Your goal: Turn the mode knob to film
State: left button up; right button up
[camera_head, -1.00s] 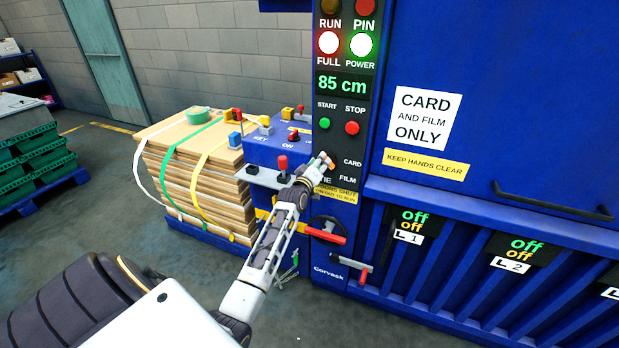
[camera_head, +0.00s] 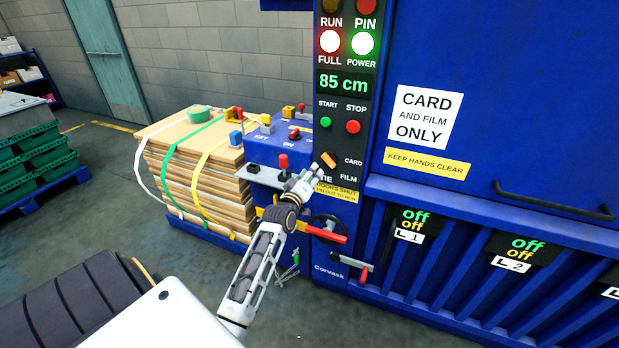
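The mode knob (camera_head: 329,160) is a small orange bar on the black control panel (camera_head: 341,133) of the blue baler. It slants from upper left to lower right, and its lower right end is toward the FILM label (camera_head: 348,178). The CARD label (camera_head: 353,161) is to its right; the TIE label is partly covered by my gripper. My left gripper (camera_head: 315,174) is just below and left of the knob, apart from it in the picture. Its fingers are too small to tell whether they are open. My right gripper is out of view.
Green START (camera_head: 326,122) and red STOP (camera_head: 353,127) buttons sit above the knob. A side box with a red-topped lever (camera_head: 284,162) and a red-handled wheel (camera_head: 326,236) are close to my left arm. Strapped cardboard (camera_head: 195,175) stands at left.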

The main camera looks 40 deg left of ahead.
pick_arm(q)
jog(key=shift+s+d, duration=0.1)
jog(key=shift+s, duration=0.35)
jog(key=shift+m, duration=0.6)
